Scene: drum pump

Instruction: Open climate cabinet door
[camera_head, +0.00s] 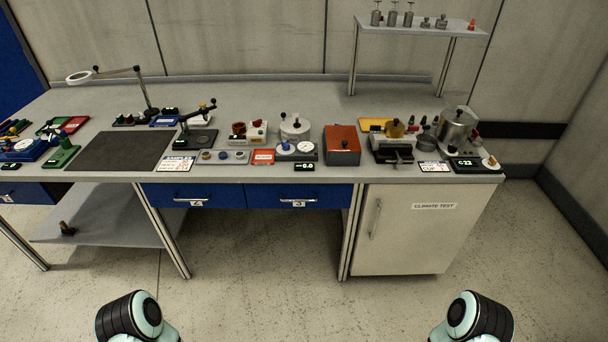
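The climate cabinet (410,246) stands under the right end of the workbench. Its door (418,230) is cream-coloured, looks shut, and bears a label reading "CLIMATE TEST" (434,206). A vertical bar handle (376,219) sits near the door's left edge. Parts of both my arms show at the bottom edge of the view, left and right, well apart from the cabinet. Neither gripper shows, so whether they are open or shut is hidden.
The workbench top (270,100) carries several instruments, including a red-brown box (342,146) and a metal pot (457,128). Two blue drawers with handles sit left of the cabinet. A low shelf (110,215) is at the left. The floor (290,285) before the cabinet is clear.

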